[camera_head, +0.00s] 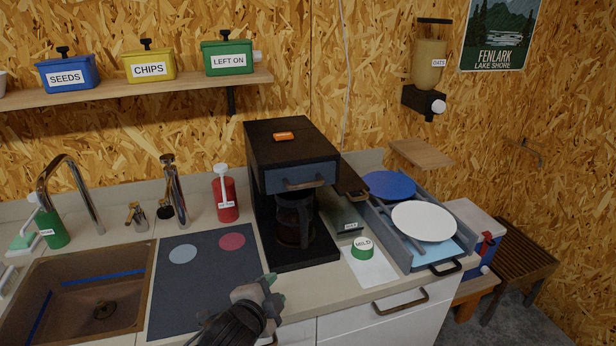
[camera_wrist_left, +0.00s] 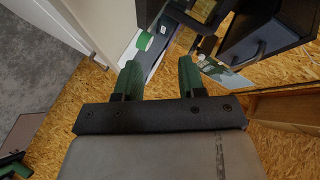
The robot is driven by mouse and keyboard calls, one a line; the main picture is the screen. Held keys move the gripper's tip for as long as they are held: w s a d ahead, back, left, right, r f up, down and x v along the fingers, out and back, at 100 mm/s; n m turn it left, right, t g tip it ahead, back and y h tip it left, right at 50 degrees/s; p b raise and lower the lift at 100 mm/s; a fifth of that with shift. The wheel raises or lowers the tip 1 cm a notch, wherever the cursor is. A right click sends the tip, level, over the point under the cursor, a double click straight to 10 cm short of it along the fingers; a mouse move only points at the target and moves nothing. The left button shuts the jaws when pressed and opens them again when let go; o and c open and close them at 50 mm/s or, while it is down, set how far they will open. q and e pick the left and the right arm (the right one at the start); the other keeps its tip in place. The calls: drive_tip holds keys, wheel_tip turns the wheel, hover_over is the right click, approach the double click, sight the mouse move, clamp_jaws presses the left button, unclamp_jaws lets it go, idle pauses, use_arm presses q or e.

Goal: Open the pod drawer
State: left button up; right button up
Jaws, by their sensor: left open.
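A black coffee machine (camera_head: 290,143) stands on the counter with a glass carafe (camera_head: 293,220) in it. The drawer (camera_head: 300,174) is the grey-blue front in its upper part, with a dark bar handle (camera_head: 303,184); it looks shut. In the left wrist view a bar handle (camera_wrist_left: 247,55) shows on a dark front at the upper right. My left gripper (camera_head: 272,292) is open and empty, low in front of the machine and apart from the handle. Its green fingers (camera_wrist_left: 160,76) show spread in the wrist view. My right gripper is not in view.
A grey rack (camera_head: 395,240) holds blue (camera_head: 389,185) and white (camera_head: 424,221) plates. A dark mat (camera_head: 200,285) and sink (camera_head: 80,295) lie left. A counter drawer handle (camera_head: 400,302) projects in front.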

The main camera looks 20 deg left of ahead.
use_arm(q)
drive_tip(key=w+r+m+t+h, duration=0.1)
drive_tip(key=w+r+m+t, duration=0.25)
drive_tip(key=r, duration=0.25)
drive_tip(key=m+t+h, duration=0.2)
drive_tip(key=m, duration=0.4)
approach(308, 186)
drive_tip(key=shift+n, duration=0.25)
drive_tip(key=p+x, duration=0.2)
drive_tip(key=x, duration=0.6)
drive_tip(key=shift+w+p, duration=0.3)
drive_tip(key=shift+w, duration=0.1)
drive_tip(key=shift+x, duration=0.95)
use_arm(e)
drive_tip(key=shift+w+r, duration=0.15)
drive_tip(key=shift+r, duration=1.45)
use_arm(q)
drive_tip(key=shift+f, duration=0.1)
drive_tip(key=shift+c, duration=0.3)
clamp_jaws()
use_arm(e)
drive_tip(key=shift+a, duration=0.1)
